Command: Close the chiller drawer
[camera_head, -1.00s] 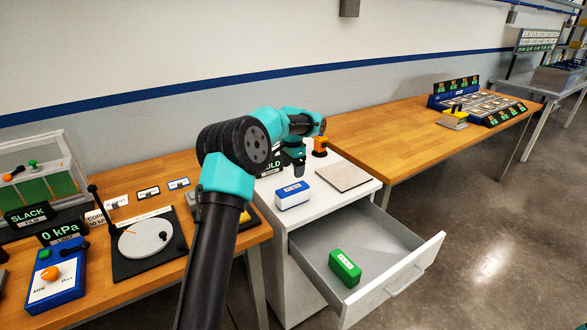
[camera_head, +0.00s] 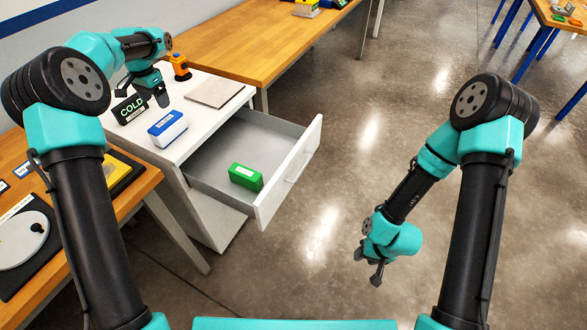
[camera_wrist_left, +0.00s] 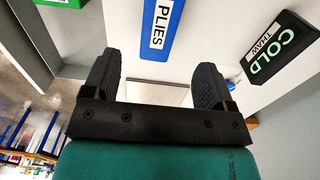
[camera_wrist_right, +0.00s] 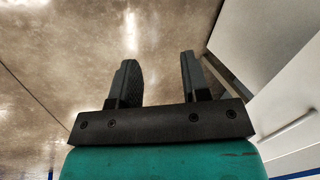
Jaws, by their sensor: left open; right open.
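The chiller drawer (camera_head: 290,172) stands pulled out of the white cabinet, its front panel and bar handle (camera_head: 301,164) facing right. A green box (camera_head: 245,177) lies inside on the drawer floor. The right wrist view shows a handle (camera_wrist_right: 287,131) on a pale panel at right.
The cabinet top holds a COLD sign (camera_head: 130,108), a grey-beige plate (camera_head: 214,89) and an orange-and-black device (camera_head: 180,68). Wooden benches (camera_head: 270,35) stand behind and at left. The floor (camera_head: 340,190) before the drawer is clear.

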